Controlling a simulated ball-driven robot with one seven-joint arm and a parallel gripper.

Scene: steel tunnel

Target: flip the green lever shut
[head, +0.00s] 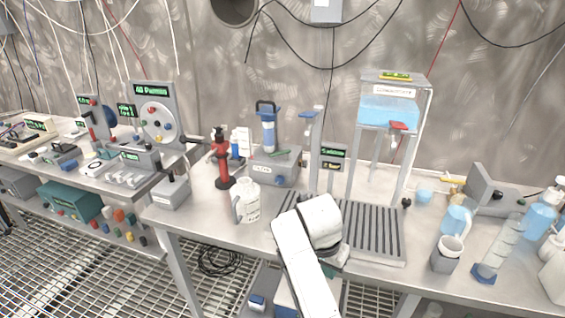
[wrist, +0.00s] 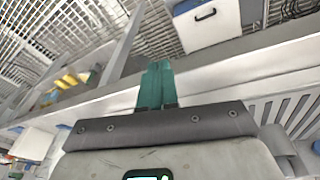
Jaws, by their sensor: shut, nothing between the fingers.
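A small green bar (head: 279,153), which looks like the green lever, lies across the top of a grey box (head: 262,170) at the foot of a blue cylinder (head: 268,130). It is too small to tell how far it is turned. My arm is in front of the bench in the head view, to the right of and nearer than the grey box, and hides most of my gripper. In the wrist view my gripper (wrist: 155,84) has its teal fingers together and empty, over the bench's front edge. The lever does not show in the wrist view.
A white jug (head: 247,203) and a red pump-like stand (head: 222,160) stand left of and in front of the grey box. A ribbed drain tray (head: 375,232) lies right of my arm. A water tank (head: 388,108) with a red lever (head: 398,126) stands behind it.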

